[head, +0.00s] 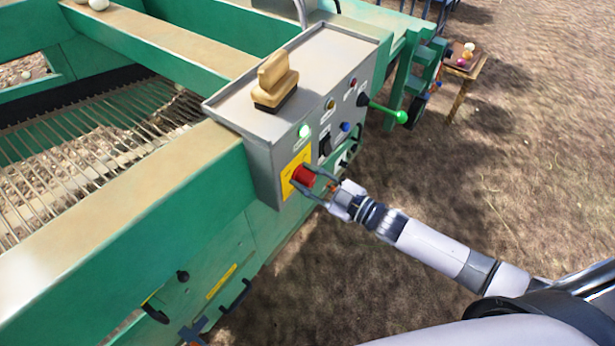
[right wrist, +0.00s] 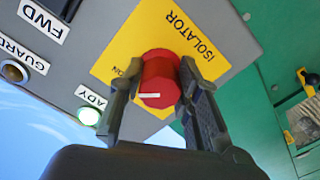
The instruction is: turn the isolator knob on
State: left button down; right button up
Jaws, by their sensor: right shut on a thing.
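The red isolator knob (head: 304,175) sits on a yellow plate (head: 291,170) at the lower left of the grey control box's front. It also shows in the right wrist view (right wrist: 160,80), with a white mark on its face and the words ISOLATOR and ON on the plate (right wrist: 125,47). My right gripper (head: 311,182) is at the knob, its fingers on either side of it. In the right wrist view the right gripper (right wrist: 158,92) is shut on the knob. My left gripper is not in view.
The grey control box (head: 262,165) carries a lit READY lamp (head: 304,131), a black switch (head: 325,146), other buttons and a green-tipped lever (head: 400,116). A wooden-handled brush (head: 277,82) lies on top. Green machine beams (head: 130,230) run left. Open ground lies right.

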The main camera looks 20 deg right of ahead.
jog(key=o, duration=1.1)
jog(key=shift+o, duration=0.2)
jog(key=v, duration=1.2)
jog(key=shift+d+f, duration=0.1)
